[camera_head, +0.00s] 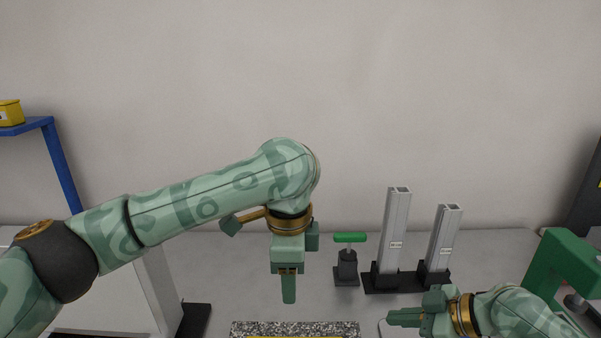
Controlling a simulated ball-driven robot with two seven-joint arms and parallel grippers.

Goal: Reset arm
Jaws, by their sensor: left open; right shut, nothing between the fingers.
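My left arm comes in from the left and reaches over the middle of the table. Its gripper (289,289) points down above the table, seen edge-on, so the gap between the fingers is hidden. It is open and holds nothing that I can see. My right gripper (404,317) lies low at the right, pointing left. Its fingers are together with nothing between them.
A black stand (346,270) with a green bar on top is just right of my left gripper. Two upright metal profiles (394,235) (443,240) stand in black bases behind my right gripper. A green machine (562,265) is far right. A speckled slab (295,329) lies at the front.

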